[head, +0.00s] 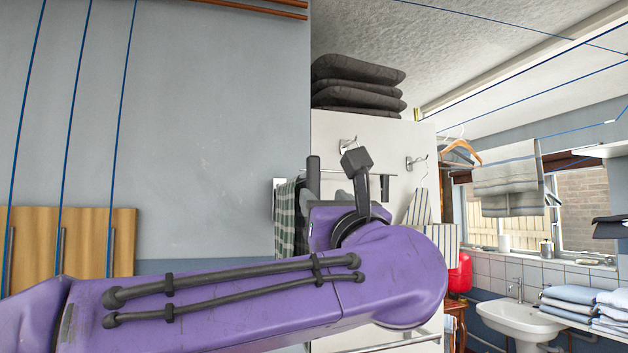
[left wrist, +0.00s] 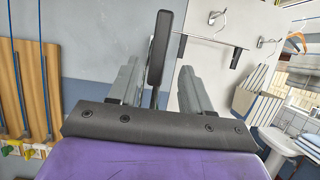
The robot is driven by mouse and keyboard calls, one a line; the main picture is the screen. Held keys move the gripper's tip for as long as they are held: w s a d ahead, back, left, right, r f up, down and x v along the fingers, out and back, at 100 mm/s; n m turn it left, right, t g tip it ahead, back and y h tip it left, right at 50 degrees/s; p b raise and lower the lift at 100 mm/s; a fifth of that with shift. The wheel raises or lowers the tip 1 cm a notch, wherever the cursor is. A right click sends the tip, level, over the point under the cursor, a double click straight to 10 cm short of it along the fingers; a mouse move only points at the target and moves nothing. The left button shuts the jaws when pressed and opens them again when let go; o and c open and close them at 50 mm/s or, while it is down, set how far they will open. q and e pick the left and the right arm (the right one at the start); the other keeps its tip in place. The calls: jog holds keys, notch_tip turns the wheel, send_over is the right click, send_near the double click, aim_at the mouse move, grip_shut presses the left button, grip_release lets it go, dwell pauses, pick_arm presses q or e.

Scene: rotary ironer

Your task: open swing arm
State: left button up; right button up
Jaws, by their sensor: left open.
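In the left wrist view, a dark, upright paddle-shaped bar (left wrist: 165,45) on a thin stem stands between the two grey fingers of my left gripper (left wrist: 159,69). It looks like a handle, but I cannot tell for sure that it belongs to the swing arm. The fingers are open on either side of it, and I see no firm grip. In the head view the dark bar (head: 313,166) shows its upper part beyond my purple wrist, while my left gripper (head: 315,188) is mostly hidden. The rest of the swing arm cannot be made out. My right gripper is out of view.
A white cabinet (head: 372,140) with hooks and a rail (head: 340,172) stands behind, with dark folded cushions (head: 355,82) on top. A checked towel (head: 290,222) hangs at its left. A sink (head: 520,322) and folded towels (head: 580,302) are at the right.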

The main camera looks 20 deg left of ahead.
aim_at(315, 188)
pick_arm(q)
jog(key=p+x, duration=0.1)
jog(key=x, duration=0.1)
jog(key=p+x, duration=0.2)
jog(key=x, duration=0.1)
jog(key=shift+w+a+r, duration=0.15)
jog(key=shift+a+r, duration=0.1)
jog(key=shift+r, duration=0.15)
jog(key=shift+w+a+r, duration=0.1)
jog(key=shift+w+a, duration=0.2)
jog(key=shift+w, duration=0.15)
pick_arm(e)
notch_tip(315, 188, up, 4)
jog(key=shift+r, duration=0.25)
